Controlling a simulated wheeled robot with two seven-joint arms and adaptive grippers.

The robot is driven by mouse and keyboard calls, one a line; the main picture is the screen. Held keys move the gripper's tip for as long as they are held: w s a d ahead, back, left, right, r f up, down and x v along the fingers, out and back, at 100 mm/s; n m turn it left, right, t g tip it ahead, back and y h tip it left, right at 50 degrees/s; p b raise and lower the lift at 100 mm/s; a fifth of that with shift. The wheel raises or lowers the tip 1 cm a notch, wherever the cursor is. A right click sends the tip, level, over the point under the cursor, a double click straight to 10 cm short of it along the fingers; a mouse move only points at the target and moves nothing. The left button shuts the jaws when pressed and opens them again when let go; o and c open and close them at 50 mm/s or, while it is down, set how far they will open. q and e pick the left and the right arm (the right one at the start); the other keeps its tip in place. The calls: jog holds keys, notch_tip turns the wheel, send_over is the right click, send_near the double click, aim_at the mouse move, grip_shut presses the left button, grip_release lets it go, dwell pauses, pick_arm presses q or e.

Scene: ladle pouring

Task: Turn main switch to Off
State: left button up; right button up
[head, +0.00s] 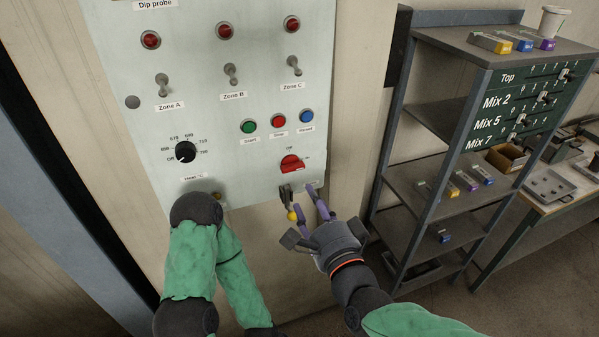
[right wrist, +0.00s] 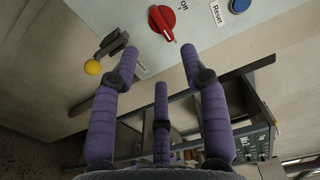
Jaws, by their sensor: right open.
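The main switch is a red rotary knob (head: 291,163) low on the pale control panel (head: 215,110), with an Off label above it. It also shows at the top of the right wrist view (right wrist: 163,22), where its white mark points away from the Off label. My right gripper (head: 305,198) is just below the knob in the head view, fingers spread and empty. In the right wrist view its purple fingers (right wrist: 160,54) point toward the knob, apart from it. My left arm shows below the panel, but its gripper is not in view.
A yellow-balled lever (head: 291,215) sits beside my right gripper's left finger; whether they touch is unclear. Green, red and blue buttons (head: 306,116) are above the knob. A black dial (head: 186,152) is at left. A metal shelf (head: 440,110) stands at right.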

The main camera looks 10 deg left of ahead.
aim_at(292, 166)
jog(key=p+x, duration=0.1)
jog(key=x, duration=0.9)
jog(key=shift+s, duration=0.1)
jog(key=shift+c, duration=0.3)
grip_shut()
